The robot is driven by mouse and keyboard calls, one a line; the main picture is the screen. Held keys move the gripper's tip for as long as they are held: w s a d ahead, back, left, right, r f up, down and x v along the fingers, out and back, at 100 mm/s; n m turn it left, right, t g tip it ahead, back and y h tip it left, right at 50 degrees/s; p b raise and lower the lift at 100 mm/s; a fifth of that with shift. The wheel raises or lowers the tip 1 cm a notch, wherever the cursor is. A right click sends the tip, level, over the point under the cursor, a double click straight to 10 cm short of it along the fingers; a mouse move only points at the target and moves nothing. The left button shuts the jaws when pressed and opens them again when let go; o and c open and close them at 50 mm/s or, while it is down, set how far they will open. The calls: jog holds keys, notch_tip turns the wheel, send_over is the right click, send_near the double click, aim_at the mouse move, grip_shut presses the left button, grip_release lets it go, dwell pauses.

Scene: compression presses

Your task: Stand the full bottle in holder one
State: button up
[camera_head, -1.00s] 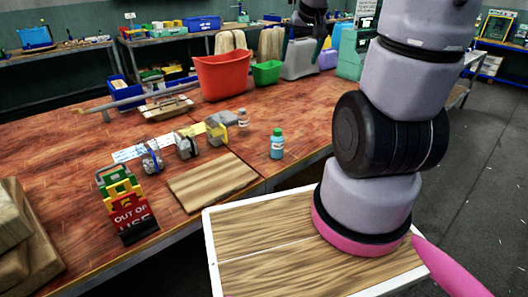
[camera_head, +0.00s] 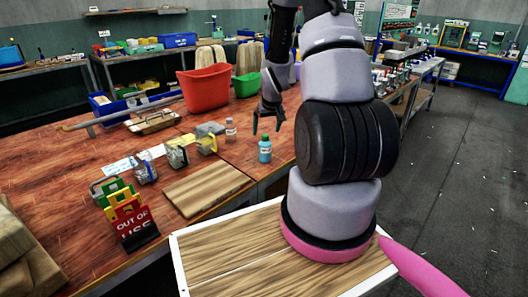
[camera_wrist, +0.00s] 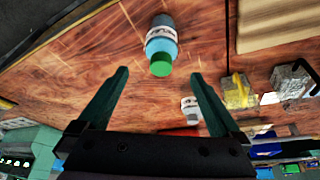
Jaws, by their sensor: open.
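A blue bottle with a green cap (camera_head: 265,150) stands upright on the wooden bench near its front edge; it looks full of blue. It also shows in the wrist view (camera_wrist: 161,42). A clear bottle with a white cap (camera_head: 231,130) stands behind it, to the left. My gripper (camera_head: 268,124) is open and empty, just behind and above the blue bottle. In the wrist view the two dark green fingers (camera_wrist: 158,88) are spread, with the green cap just beyond their tips. Several clamp-like holders (camera_head: 177,153) stand in a row to the left; which is holder one I cannot tell.
A wooden board (camera_head: 208,188) lies in front of the holders. An "out of use" sign (camera_head: 128,214) stands at the left. A red bin (camera_head: 205,83) and a green bin (camera_head: 246,85) stand behind. Bare bench surrounds the blue bottle.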

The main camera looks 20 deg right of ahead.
aim_at(265, 136)
jog(key=shift+s+x, duration=0.2)
jog(key=shift+x, duration=2.8)
jog(key=shift+a, duration=0.1)
grip_shut()
